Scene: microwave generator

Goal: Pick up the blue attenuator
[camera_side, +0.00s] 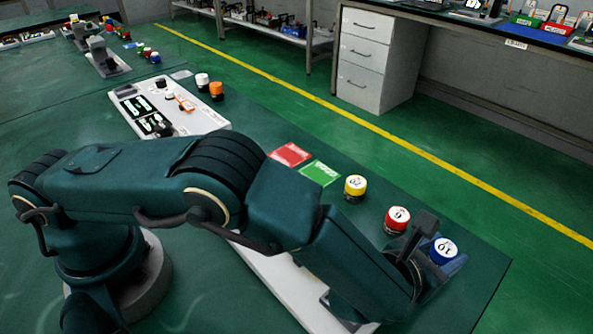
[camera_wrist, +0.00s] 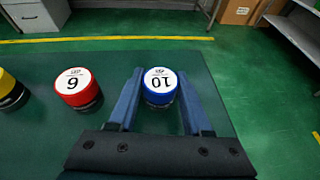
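The blue attenuator (camera_side: 443,251) is a short cylinder with a blue rim and a white top marked 10. It stands upright near the table's right end in the side view. In the wrist view the blue attenuator (camera_wrist: 160,86) sits between the two fingers of my gripper (camera_wrist: 158,88), near their tips. My gripper (camera_side: 440,250) is open around it, with a narrow gap seen on each side in the wrist view. Part of its lower body is hidden by a finger in the side view.
The table's edge is close behind the blue attenuator.

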